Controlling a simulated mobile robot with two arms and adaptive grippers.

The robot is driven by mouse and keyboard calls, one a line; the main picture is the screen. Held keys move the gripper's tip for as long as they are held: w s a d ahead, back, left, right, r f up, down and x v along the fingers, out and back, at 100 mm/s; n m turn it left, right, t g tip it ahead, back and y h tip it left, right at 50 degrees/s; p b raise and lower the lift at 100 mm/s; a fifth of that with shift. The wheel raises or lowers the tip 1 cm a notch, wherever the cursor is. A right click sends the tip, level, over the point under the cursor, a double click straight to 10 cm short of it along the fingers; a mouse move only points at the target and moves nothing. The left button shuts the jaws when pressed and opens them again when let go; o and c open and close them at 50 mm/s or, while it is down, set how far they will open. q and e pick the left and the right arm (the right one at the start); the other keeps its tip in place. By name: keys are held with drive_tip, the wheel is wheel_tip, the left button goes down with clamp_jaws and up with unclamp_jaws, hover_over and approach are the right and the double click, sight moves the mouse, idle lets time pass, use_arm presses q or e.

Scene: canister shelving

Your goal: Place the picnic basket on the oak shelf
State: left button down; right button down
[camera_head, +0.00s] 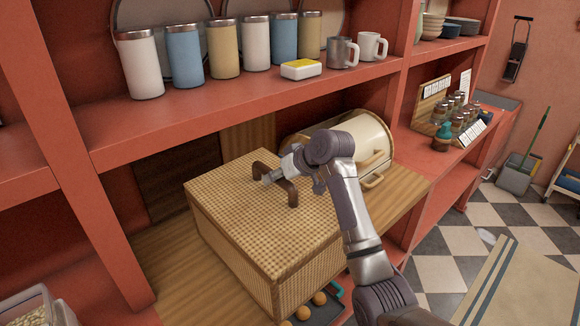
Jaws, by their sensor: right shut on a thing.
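The picnic basket (240,225) is a woven tan box with a brown handle (289,187) on its lid. It is in the middle of the head view, at the oak shelf (165,262), a light wooden surface inside the red shelving. The basket looks upright; whether its base touches the oak is hard to tell. My right gripper (272,180) reaches over the lid from the right and is shut on the handle. The arm hides part of the lid's right side. My left gripper is not in view.
Canisters (184,57), mugs (371,47) and a butter dish (301,69) line the red shelf above. Orange fruits (303,312) sit below the basket's front. Bare oak shows at the left.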

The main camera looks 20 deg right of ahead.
sight(272, 192)
drive_tip(key=shift+w+a+r, duration=0.1)
drive_tip(key=shift+w+a, duration=0.2)
drive_tip(key=shift+w, duration=0.05)
wheel_tip(272, 192, down, 3)
drive_tip(key=shift+f+p, duration=0.15)
drive_tip(key=shift+p, duration=1)
drive_tip(key=shift+d+f, duration=0.1)
drive_tip(key=shift+f, duration=0.25)
drive_tip(key=c, duration=1.4)
unclamp_jaws()
drive_tip(key=shift+s+f, duration=0.2)
drive_tip(key=shift+f, duration=0.25)
drive_tip(key=o, duration=0.5)
drive_tip(key=shift+r, duration=0.1)
drive_tip(key=shift+c, duration=0.2)
drive_tip(key=shift+r, duration=0.1)
